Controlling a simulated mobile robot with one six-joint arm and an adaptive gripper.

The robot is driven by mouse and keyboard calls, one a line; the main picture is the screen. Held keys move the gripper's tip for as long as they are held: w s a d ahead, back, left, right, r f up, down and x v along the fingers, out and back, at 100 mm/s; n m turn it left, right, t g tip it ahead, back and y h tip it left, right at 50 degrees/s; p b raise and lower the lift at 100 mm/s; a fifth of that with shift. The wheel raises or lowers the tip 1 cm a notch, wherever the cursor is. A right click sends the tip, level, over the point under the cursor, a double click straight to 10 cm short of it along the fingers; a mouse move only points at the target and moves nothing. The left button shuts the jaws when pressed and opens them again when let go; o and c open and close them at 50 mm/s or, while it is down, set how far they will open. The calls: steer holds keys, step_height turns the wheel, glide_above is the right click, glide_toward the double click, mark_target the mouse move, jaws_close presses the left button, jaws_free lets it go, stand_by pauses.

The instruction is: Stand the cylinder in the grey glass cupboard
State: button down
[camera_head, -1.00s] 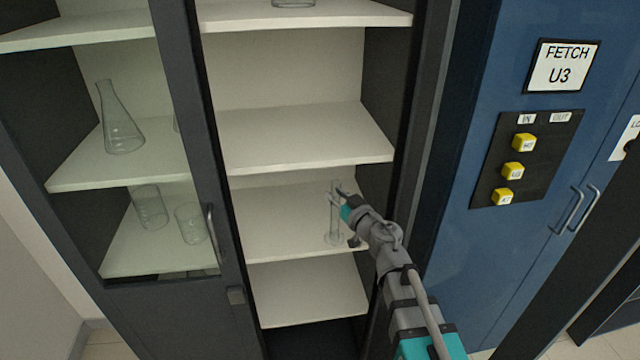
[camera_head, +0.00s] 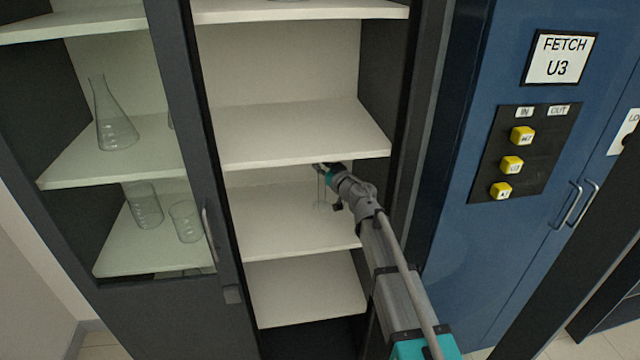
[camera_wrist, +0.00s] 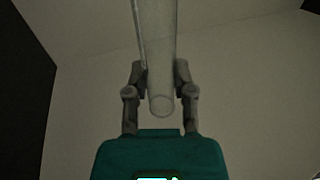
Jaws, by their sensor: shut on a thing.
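The clear glass cylinder (camera_head: 321,190) shows faintly in the head view, inside the open bay of the grey glass cupboard (camera_head: 423,120). It looks roughly upright, below the shelf edge above it. In the wrist view the cylinder (camera_wrist: 161,50) stands between the two fingers of my gripper (camera_wrist: 159,80), its round end towards the camera. My gripper (camera_head: 322,168) is shut on the cylinder in the head view, reaching in from the right. The cylinder's lower end is too faint to tell whether it touches the shelf below (camera_head: 285,225).
The shelf above (camera_head: 290,135) is close over my gripper. The glass door (camera_head: 195,170) covers the left bay, which holds a flask (camera_head: 113,120) and two beakers (camera_head: 145,207). The shelf below looks bare. A blue cabinet (camera_head: 450,230) stands on the right.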

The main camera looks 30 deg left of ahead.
mark_target(322, 178)
steer(key=shift+f+b, duration=0.3)
steer(key=shift+f, duration=0.45)
step_height(322, 178, down, 3)
steer(key=b, duration=0.3)
steer(key=shift+w+a+f+b, duration=0.15)
steer(key=shift+w+f+b, duration=0.05)
steer(key=shift+f+b, duration=0.2)
steer(key=shift+f, duration=0.1)
steer(key=shift+c, duration=2.3)
jaws_free()
steer(key=shift+r, duration=0.3)
steer(key=v, duration=1.2)
